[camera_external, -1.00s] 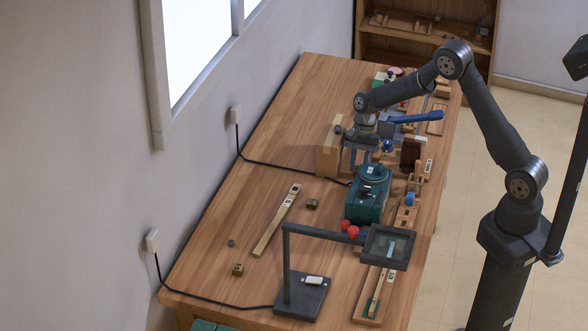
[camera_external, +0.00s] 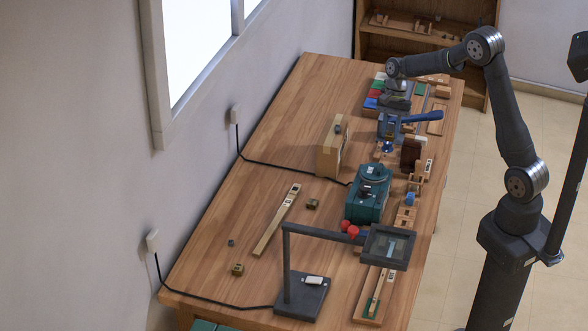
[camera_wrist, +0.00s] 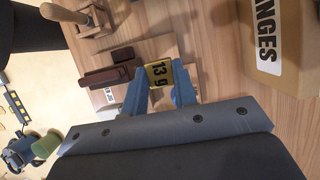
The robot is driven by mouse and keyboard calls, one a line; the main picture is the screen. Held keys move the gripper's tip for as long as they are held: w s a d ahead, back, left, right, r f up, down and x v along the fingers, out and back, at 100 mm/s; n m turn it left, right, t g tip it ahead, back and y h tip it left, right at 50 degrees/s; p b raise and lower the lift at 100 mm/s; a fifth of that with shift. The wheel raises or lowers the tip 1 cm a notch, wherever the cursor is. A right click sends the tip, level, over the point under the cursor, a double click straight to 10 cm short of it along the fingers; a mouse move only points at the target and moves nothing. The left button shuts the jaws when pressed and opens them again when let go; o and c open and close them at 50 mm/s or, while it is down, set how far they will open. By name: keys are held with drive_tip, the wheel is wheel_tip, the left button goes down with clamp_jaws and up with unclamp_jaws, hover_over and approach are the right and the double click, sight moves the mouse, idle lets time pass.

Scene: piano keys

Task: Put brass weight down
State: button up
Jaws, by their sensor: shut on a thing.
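The brass weight (camera_wrist: 159,72) is a yellow block with a "13 g" label. It sits between the two fingertips of my gripper (camera_wrist: 160,80) in the wrist view, and my gripper is shut on it. In the external view my gripper (camera_external: 393,103) is over the far part of the bench, by the blue clamp-like tool (camera_external: 408,119). The weight itself cannot be made out there. Pale wood shows just past the weight in the wrist view; I cannot tell whether they touch.
A tan box (camera_external: 328,152) stands left of the brown block (camera_external: 410,153); its lettered side shows in the wrist view (camera_wrist: 281,35). A green machine (camera_external: 368,194), a magnifier lamp (camera_external: 388,246), a long key stick (camera_external: 277,219) and small blocks (camera_external: 312,204) are nearer. Bench left is mostly clear.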

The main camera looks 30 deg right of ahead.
wheel_tip(320, 180, up, 12)
drive_tip(key=f, duration=0.1)
drive_tip(key=w+a+m+t, duration=0.1)
drive_tip(key=w+a+m, duration=0.3)
drive_tip(key=a, duration=0.6)
drive_tip(key=m+t, duration=0.4)
drive_tip(key=m, duration=0.5)
hover_over(234, 221)
drive_tip(key=d, duration=0.2)
drive_tip(key=shift+y, duration=0.4)
drive_tip(key=f, duration=1.7)
drive_tip(key=shift+s+a+f, duration=0.1)
drive_tip(key=shift+s+f, duration=0.2)
drive_tip(key=shift+s+a+f, duration=0.1)
drive_tip(key=shift+a+f, duration=0.1)
drive_tip(key=shift+a, duration=0.05)
drive_tip(key=shift+f, duration=1.9)
drive_tip(key=shift+f, duration=0.15)
